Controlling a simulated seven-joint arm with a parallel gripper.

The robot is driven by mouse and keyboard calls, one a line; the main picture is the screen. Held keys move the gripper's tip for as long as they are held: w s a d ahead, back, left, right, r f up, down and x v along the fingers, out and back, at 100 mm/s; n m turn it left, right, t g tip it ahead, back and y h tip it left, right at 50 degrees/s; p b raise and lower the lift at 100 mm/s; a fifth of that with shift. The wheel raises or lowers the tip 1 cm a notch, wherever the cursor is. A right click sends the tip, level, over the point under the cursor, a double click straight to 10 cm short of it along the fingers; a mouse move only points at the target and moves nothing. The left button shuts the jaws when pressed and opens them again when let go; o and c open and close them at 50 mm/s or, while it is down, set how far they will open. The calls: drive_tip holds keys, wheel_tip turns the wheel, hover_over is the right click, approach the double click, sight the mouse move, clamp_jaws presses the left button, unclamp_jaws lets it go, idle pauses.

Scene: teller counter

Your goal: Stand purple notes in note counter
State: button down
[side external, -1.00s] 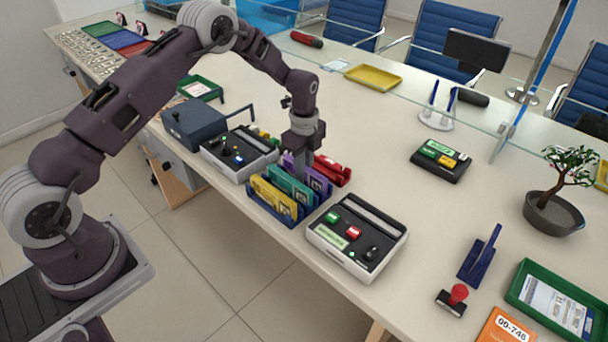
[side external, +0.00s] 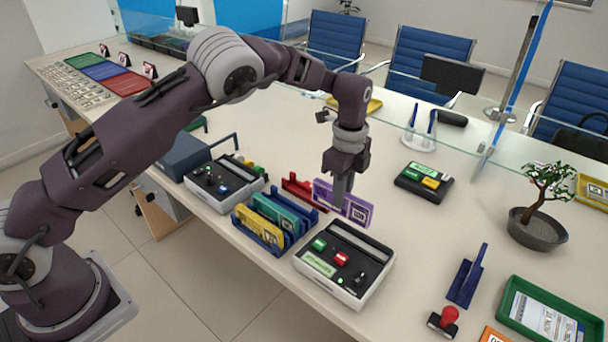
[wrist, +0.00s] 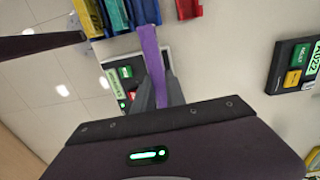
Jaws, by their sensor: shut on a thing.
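My gripper (side external: 341,196) is shut on the purple notes (side external: 357,212), a flat bundle held upright on its long edge. The bundle is clear of the rack and just above the back of a note counter (side external: 316,278), a white-edged black machine with green and red buttons and a long slot (side external: 362,243). Whether it touches the machine is hard to tell. In the wrist view the purple notes (wrist: 151,50) show edge-on between the fingers, with part of the note counter (wrist: 125,72) behind them. The blue rack (side external: 285,246) holds yellow notes (side external: 262,226) and teal notes (side external: 275,213).
A red holder (side external: 300,187) lies behind the rack. A black box with labels (side external: 424,182) is to the right. A blue stand (side external: 467,279) and red stamp (side external: 448,318) are front right.

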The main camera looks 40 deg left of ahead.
sight(361, 226)
drive_tip(key=d, duration=0.6)
drive_tip(key=shift+s+r, duration=0.2)
drive_tip(key=shift+s, duration=0.1)
drive_tip(key=shift+f, duration=1.95)
drive_tip(key=shift+f, duration=0.15)
drive_tip(key=shift+f, duration=0.95)
drive_tip(key=c, duration=1.3)
unclamp_jaws()
drive_tip(key=shift+r, duration=0.1)
drive_tip(key=shift+r, duration=3.45)
drive_tip(key=shift+r, duration=0.1)
